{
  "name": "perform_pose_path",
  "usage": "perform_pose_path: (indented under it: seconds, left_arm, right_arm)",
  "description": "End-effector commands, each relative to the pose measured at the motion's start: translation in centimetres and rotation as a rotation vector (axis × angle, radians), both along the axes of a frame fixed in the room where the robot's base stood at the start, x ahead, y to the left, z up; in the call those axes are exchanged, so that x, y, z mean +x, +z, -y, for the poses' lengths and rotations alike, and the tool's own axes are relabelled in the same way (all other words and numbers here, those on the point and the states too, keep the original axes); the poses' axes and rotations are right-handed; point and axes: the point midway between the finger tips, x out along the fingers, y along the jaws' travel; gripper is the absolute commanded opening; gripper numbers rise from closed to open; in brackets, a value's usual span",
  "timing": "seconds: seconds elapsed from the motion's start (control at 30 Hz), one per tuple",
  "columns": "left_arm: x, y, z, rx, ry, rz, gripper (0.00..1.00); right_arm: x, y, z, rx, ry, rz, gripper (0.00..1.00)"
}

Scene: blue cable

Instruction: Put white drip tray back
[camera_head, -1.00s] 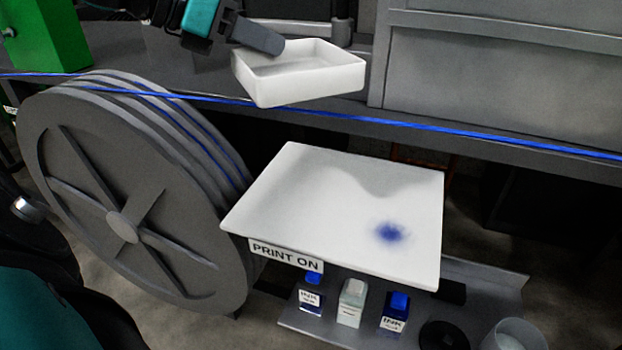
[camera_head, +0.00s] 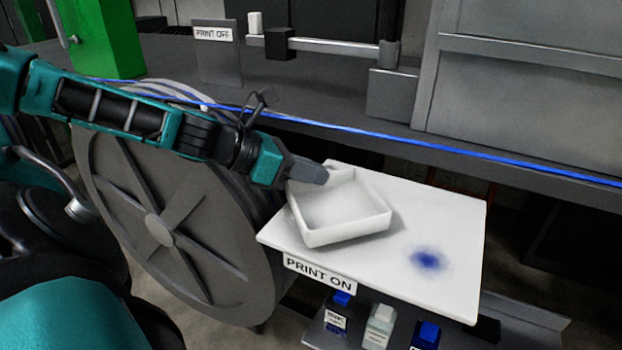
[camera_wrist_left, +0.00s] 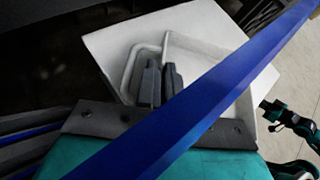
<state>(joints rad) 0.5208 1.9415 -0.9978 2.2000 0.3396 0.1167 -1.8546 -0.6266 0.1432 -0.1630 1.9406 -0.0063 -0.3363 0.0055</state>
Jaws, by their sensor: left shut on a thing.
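The white drip tray (camera_head: 338,207) is a shallow square box with its open side up. It is over the left part of the white board (camera_head: 455,215), above the PRINT ON label; I cannot tell whether it touches the board. My left gripper (camera_head: 312,173) is shut on its back left wall. In the left wrist view the fingers (camera_wrist_left: 158,75) grip the rim of the tray (camera_wrist_left: 200,60). The blue cable (camera_wrist_left: 200,100) crosses close in front of that camera and hides part of the tray. A teal and black arm part (camera_wrist_left: 275,112) shows at the right edge, too small to read.
The blue cable (camera_head: 440,142) runs taut behind the board. A large grey reel (camera_head: 165,220) stands at left. Ink bottles (camera_head: 380,325) stand below the board. A blue ink stain (camera_head: 428,260) marks the board's right part. A PRINT OFF plate (camera_head: 213,35) is behind.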

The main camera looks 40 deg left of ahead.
Motion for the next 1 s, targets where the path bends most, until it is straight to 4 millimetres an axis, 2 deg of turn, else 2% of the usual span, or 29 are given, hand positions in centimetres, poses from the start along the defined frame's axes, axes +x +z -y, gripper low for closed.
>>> perform_pose_path:
  seconds: [0.1,0.5,0.53,0.77,1.0]
  left_arm:
    - [0.03,-1.23,0.07,-0.001,-0.002,0.002,0.0]
    - [0.02,-1.71,0.04,0.001,-0.002,0.001,0.0]
    - [0.0,-1.54,0.03,0.0,-0.001,0.0,0.11]
    - [0.0,-1.51,0.04,0.0,-0.001,0.0,0.33]
    - [-0.01,-1.47,0.02,0.001,-0.001,0.0,0.33]
  right_arm:
    - [0.14,-0.42,0.0,0.001,0.0,0.003,0.0]
    - [0.22,-0.83,0.0,0.001,-0.001,0.005,0.0]
    - [0.2,-0.66,0.0,0.0,-0.001,0.004,0.0]
    - [0.19,-0.63,0.0,0.0,-0.001,0.004,0.0]
    - [0.17,-0.59,0.01,0.0,-0.001,0.003,0.0]
